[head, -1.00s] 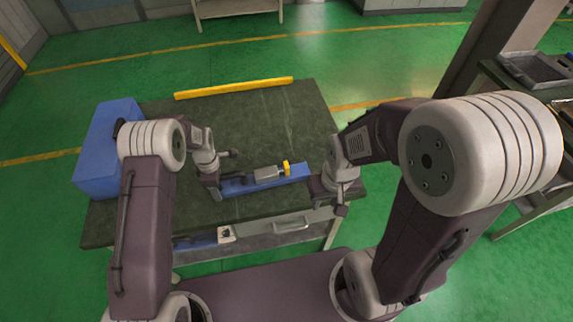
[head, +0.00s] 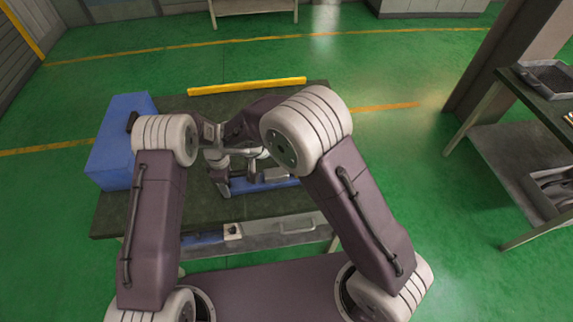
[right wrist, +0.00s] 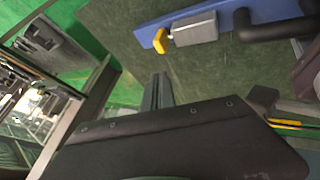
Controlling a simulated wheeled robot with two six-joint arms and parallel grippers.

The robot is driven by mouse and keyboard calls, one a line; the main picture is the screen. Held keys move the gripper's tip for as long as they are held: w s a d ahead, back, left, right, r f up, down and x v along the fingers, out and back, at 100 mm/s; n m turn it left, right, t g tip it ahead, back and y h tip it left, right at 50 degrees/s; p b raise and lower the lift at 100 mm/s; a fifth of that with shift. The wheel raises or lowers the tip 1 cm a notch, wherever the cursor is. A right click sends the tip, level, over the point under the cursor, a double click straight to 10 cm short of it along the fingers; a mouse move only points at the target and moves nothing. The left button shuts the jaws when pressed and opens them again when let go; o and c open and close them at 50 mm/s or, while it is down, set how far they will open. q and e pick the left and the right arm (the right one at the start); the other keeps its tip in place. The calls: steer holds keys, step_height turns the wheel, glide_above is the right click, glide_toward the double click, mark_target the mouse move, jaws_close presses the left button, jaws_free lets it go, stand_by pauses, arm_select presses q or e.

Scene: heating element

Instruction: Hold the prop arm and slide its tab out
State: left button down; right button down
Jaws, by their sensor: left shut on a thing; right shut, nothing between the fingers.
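A long blue bar (head: 268,187), which looks to be the prop arm, lies along the bench with a grey block (head: 276,174) on it. In the right wrist view the bar (right wrist: 235,12), the grey block (right wrist: 196,29) and a yellow tab (right wrist: 160,41) at the block's end are clear. My right arm hides the tab in the head view. My left gripper (head: 222,182) is shut at the bar's left end; the exact contact is unclear. My right gripper (right wrist: 157,92) is shut and empty, apart from the tab, its fingers pointing toward the bar's side of the bench.
A blue box (head: 112,160) stands on the bench's left side. A yellow strip (head: 247,86) lies along the back edge. A bench front with a drawer (head: 297,225) faces me. Another table (head: 548,95) with a dark tray stands far right.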

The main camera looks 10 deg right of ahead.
arm_select(q)
steer(key=shift+s, duration=0.2)
arm_select(e)
steer(key=s+a+f, duration=0.1)
steer(key=s+a+n, duration=0.1)
steer(key=shift+a+f, duration=0.35)
steer(key=shift+w, duration=0.1)
arm_select(q)
steer(key=shift+w, duration=0.1)
arm_select(e)
steer(key=x, duration=1)
steer(key=d, duration=0.6)
steer(key=shift+w+d, duration=0.1)
steer(key=shift+w, duration=0.1)
steer(key=shift+r, duration=0.15)
